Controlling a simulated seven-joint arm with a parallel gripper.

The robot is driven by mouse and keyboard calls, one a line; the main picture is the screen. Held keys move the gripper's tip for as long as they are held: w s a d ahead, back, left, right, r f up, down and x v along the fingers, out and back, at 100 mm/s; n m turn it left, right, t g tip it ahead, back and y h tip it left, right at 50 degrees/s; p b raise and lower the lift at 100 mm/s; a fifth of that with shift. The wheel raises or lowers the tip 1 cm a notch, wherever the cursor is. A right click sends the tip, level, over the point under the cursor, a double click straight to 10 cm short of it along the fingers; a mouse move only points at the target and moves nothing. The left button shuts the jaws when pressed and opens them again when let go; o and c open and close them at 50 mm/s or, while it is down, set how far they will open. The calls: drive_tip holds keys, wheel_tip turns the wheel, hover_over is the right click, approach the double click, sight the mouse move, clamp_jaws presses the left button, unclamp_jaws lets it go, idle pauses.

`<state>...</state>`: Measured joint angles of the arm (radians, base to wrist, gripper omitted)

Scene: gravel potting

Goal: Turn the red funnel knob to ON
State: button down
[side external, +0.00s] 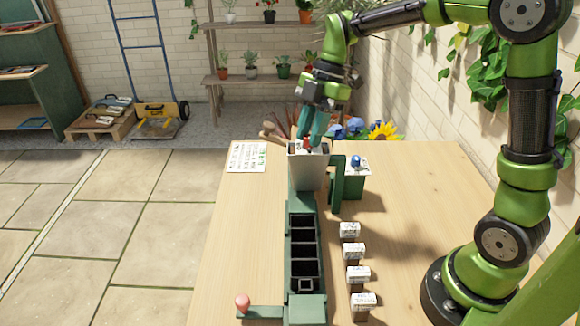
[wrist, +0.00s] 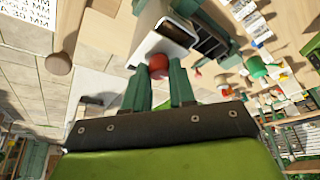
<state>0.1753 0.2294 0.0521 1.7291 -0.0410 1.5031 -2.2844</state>
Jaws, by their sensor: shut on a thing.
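The red funnel knob (side external: 306,144) sits at the top of the pale funnel box (side external: 308,170), on the far end of the green stand. My gripper (side external: 310,134) points down over it, with its teal fingers on the knob. In the wrist view the round red knob (wrist: 158,64) shows between the tips of my gripper (wrist: 159,72), in front of the white-edged funnel (wrist: 145,45). The fingers are shut on the knob and partly hide it. I cannot read any ON mark or tell which way the knob is turned.
A green rack with dark compartments (side external: 304,246) runs toward the front. Several small labelled blocks (side external: 350,229) stand right of it. A blue knob (side external: 355,160) on a green stand is close on the right. A printed sheet (side external: 247,157) lies left. The right tabletop is clear.

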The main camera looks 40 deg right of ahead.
drive_tip(key=c, duration=0.9)
unclamp_jaws()
drive_tip(key=shift+c, duration=0.2)
drive_tip(key=shift+r, duration=0.1)
drive_tip(key=v, duration=1.6)
drive_tip(key=shift+d+r, duration=0.25)
drive_tip(key=shift+r, duration=0.1)
